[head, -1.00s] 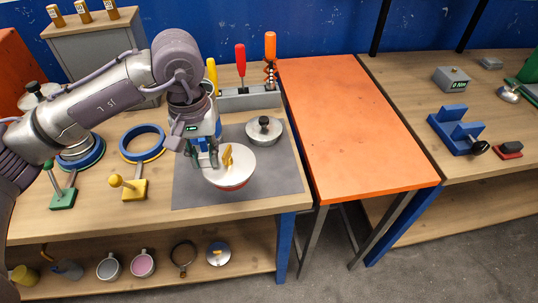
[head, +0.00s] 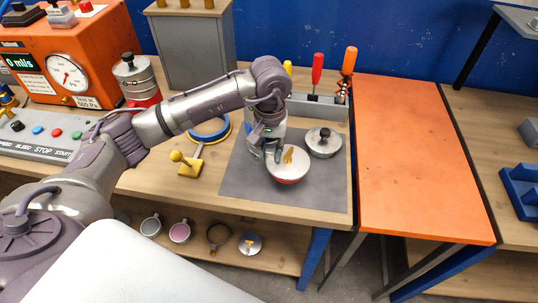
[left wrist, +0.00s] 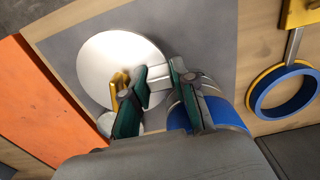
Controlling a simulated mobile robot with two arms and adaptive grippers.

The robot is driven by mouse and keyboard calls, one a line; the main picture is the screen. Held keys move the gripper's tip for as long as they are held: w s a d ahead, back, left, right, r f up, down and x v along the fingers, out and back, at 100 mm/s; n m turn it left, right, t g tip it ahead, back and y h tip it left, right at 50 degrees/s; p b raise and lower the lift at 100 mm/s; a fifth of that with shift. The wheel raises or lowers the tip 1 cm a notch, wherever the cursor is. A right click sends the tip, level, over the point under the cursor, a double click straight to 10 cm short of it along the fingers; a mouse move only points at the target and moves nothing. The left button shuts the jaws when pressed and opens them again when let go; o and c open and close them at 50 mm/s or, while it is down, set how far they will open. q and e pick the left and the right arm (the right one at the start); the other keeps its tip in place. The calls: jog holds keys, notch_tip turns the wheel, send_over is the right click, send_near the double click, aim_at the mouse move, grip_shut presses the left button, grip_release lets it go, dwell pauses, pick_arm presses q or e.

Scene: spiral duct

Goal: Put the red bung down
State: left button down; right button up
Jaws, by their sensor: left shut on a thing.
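The red bung (head: 284,168) is a round pale metal disc with a red underside and a yellow handle on top. It is over the dark grey mat (head: 243,185), roughly level; I cannot tell whether it touches the mat. My left gripper (head: 267,153) reaches down to it from the left, shut on it near the yellow handle. The left wrist view shows the disc (left wrist: 100,58) from above, with the dark green fingers (left wrist: 162,92) beside the handle. The exact grip is partly hidden. My right gripper is not in view.
A grey lidded pot (head: 323,144) stands close behind the bung on the mat. Behind it is a grey rack (head: 330,108) with upright tools. A blue ring (head: 211,133) and a yellow stand (head: 189,166) are to the left. The orange table (head: 415,160) is bare.

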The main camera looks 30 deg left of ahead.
aim_at(268, 161)
pick_arm(q)
jog(key=shift+w+a+f, duration=0.1)
jog(key=shift+a, duration=0.15)
jog(key=shift+f, duration=0.3)
notch_tip(268, 161, down, 2)
jog(key=shift+f+p, duration=0.2)
jog(key=shift+p, duration=0.7)
jog(key=shift+f, duration=0.55)
jog(key=shift+f+b, duration=0.2)
jog(key=shift+b, duration=0.1)
jog(key=c, duration=0.9)
grip_release()
jog(key=shift+c, duration=0.2)
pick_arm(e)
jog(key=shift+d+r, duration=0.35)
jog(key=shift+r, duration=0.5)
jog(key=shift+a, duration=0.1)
